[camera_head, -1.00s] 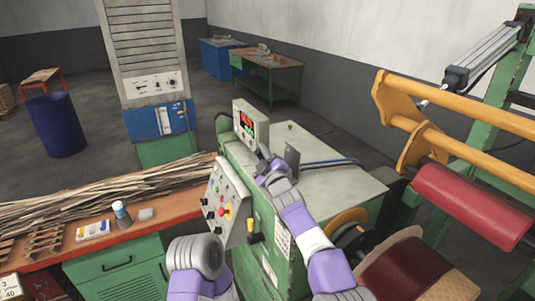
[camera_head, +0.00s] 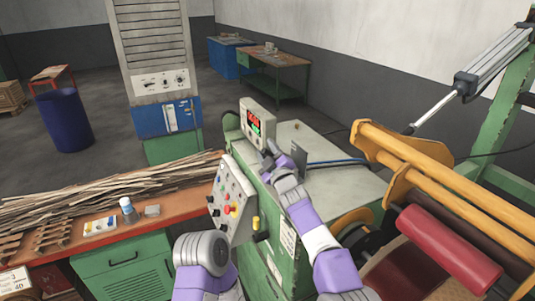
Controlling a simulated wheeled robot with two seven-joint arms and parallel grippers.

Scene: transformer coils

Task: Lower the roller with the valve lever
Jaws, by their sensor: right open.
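The red roller (camera_head: 450,246) hangs on a yellow swing frame (camera_head: 440,180) at the right, above the dark red coil (camera_head: 398,270). A pneumatic cylinder (camera_head: 495,58) is joined to this frame, with a length of its rod showing. My right gripper (camera_head: 271,155) is open above the green machine cabinet, beside a small upright grey plate (camera_head: 299,156) and the display box. I cannot make out the valve lever; the gripper and plate may hide it. Part of my left arm shows at the bottom, but its gripper is not visible.
A display box (camera_head: 256,122) with red digits stands on the cabinet (camera_head: 345,188). A sloped button panel (camera_head: 232,200) is at its left side. An orange bench (camera_head: 165,215) with wooden strips and a bottle (camera_head: 128,208) is at the left.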

